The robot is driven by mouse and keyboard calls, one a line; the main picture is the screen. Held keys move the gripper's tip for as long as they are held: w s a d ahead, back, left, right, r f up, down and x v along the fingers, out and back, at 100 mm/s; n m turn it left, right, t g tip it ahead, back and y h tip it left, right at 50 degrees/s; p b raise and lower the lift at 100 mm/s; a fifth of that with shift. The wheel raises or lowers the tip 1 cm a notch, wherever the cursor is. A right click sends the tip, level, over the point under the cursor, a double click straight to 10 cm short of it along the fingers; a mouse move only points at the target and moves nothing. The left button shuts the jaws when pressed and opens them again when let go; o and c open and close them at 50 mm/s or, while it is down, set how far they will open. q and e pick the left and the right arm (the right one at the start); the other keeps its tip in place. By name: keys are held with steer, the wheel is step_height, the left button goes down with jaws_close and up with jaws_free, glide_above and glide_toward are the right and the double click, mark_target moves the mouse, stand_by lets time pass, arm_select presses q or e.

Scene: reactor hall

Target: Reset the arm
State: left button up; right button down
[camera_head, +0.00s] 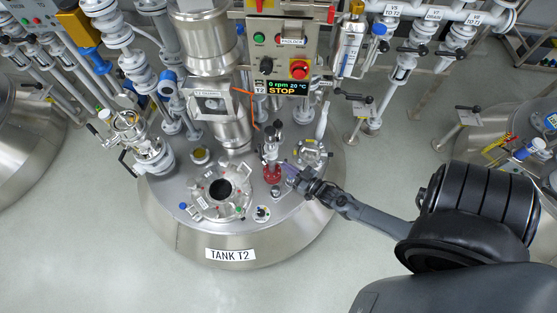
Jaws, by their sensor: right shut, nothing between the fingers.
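My right arm comes in from the lower right and reaches over the lid of the tank labelled TANK T2 (185,235). My right gripper (290,174) is shut and empty. It is over the right part of the lid, close to a red-based fitting (272,172); I cannot tell whether they touch. My left gripper is not in view.
An open round port (221,189) is in the lid's front middle. A control panel (283,55) with a red button and a display reading "0 rpm 20 °C STOP" stands behind. Pipes and valves (402,65) crowd the back. The floor (90,265) at the lower left is clear.

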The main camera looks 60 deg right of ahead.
steer(key=a+r+n+g+y, duration=0.1)
steer(key=a+r+g+y, duration=0.4)
steer(key=a+r, duration=1.3)
steer(key=s+a+f+n+g+h, duration=0.1)
steer(key=s+n+g+h, duration=0.15)
steer(key=s+g, duration=0.65)
step_height(320, 180, up, 25)
steer(key=s+p, duration=0.1)
steer(key=p, duration=2.4)
step_height(320, 180, down, 57)
steer(key=b, duration=5.6)
steer(key=shift+r+h, duration=0.15)
steer(key=shift+h, duration=0.2)
